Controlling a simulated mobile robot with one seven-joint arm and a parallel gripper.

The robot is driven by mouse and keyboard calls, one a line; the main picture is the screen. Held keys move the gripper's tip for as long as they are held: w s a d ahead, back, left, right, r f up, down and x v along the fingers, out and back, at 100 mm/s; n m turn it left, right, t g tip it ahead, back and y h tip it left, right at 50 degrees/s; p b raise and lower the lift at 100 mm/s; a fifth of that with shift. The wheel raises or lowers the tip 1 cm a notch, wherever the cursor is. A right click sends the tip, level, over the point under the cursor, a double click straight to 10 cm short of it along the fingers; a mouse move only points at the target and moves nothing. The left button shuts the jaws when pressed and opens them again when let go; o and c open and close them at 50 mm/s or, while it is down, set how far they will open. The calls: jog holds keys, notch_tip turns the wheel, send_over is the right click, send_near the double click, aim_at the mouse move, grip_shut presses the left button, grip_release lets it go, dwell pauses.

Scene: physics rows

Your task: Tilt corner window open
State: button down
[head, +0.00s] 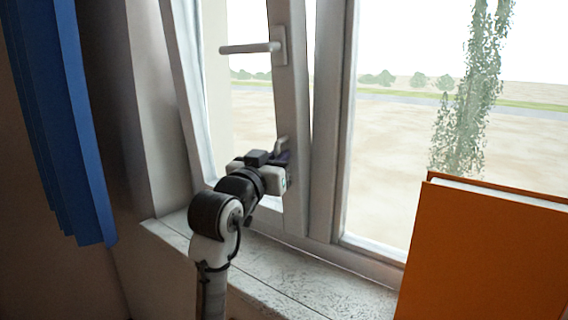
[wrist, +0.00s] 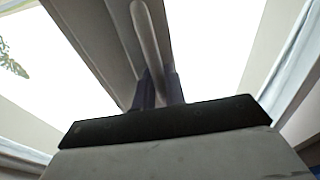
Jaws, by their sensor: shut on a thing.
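The corner window's left sash (head: 292,100) leans, with a wedge-shaped gap between it and the fixed post that widens toward the top. An upper handle (head: 250,48) on this sash lies horizontal, pointing left. A lower grey handle (head: 282,144) sits on the same sash at my gripper. My gripper (head: 280,158) is at this lower handle, and its fingers hide part of it. In the wrist view my gripper (wrist: 160,92) has its two dark fingers shut on either side of the handle bar (wrist: 146,35), close to the sash.
A speckled sill (head: 270,268) runs below the window, clear beside my arm. A blue curtain (head: 60,120) hangs at the left. A large orange panel or box (head: 490,255) stands at the lower right, in front of the right pane. A leafy hanging plant (head: 470,100) shows behind that pane.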

jog(key=shift+s+a, duration=0.25)
jog(key=shift+s, duration=0.05)
jog(key=c, duration=1.8)
grip_release()
jog(key=shift+w, duration=0.1)
jog(key=shift+c, duration=0.2)
jog(key=b+v, duration=0.2)
jog(key=v, duration=0.5)
jog(key=b+v, duration=0.1)
jog(key=v, duration=0.5)
jog(key=shift+s+a+f+b, duration=0.1)
jog(key=shift+s+f+b, duration=0.15)
jog(key=shift+s+b, duration=0.15)
